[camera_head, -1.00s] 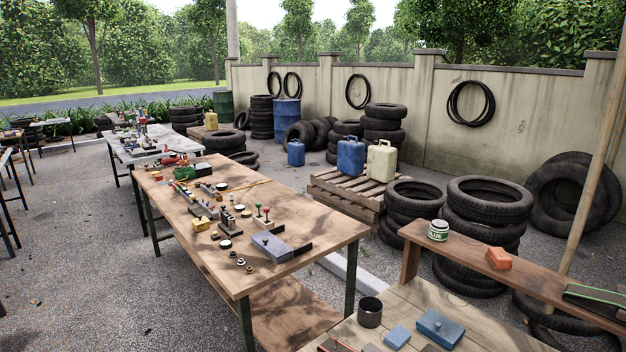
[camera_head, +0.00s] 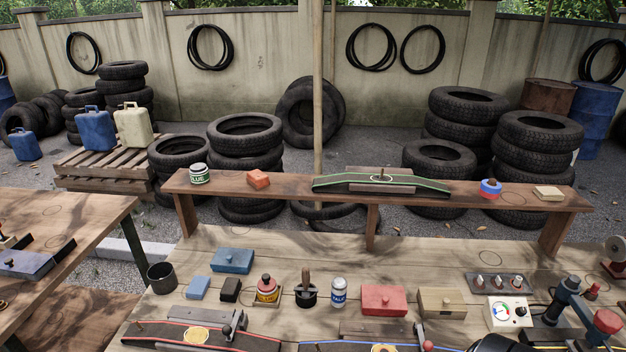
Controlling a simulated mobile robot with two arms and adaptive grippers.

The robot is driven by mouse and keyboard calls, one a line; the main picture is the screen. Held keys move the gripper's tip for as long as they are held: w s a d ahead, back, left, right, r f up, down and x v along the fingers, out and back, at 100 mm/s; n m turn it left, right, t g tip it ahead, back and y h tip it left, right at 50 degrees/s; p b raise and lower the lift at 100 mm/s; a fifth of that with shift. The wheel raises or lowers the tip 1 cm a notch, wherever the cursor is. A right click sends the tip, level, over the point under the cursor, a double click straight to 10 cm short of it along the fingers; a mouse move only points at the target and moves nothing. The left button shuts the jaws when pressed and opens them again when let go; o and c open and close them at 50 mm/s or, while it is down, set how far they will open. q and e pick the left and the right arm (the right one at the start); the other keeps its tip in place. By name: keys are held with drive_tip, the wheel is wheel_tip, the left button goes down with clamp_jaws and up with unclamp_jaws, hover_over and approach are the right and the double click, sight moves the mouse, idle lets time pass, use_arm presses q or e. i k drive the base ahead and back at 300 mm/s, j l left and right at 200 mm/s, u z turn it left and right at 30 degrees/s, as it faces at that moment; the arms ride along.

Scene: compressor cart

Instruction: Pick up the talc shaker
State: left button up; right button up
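A small white and blue can with a grey top (camera_head: 339,291) stands upright on the near wooden workbench (camera_head: 390,258), a little right of the picture's middle. Its blue label has small lettering that looks like TALC, so I take it as the talc shaker. It stands between a dark pot with a brush-like handle (camera_head: 306,290) on its left and a red box (camera_head: 384,299) on its right, apart from both. Neither of my grippers can be made out in the head view.
A raised shelf (camera_head: 460,196) runs behind the bench, holding a glue tin (camera_head: 200,173) and a red-orange block (camera_head: 258,179). An orange bottle (camera_head: 267,289), blue box (camera_head: 232,260) and gauge box (camera_head: 508,313) crowd the bench. Bare wood lies behind the can.

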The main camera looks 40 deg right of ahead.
sight(339, 284)
drive_tip(key=z, duration=1.55)
drive_tip(key=i+l+u, duration=0.1)
drive_tip(key=l+u, duration=0.25)
drive_tip(key=l, duration=0.2)
drive_tip(key=l+u, duration=0.3)
drive_tip(key=l, duration=0.3)
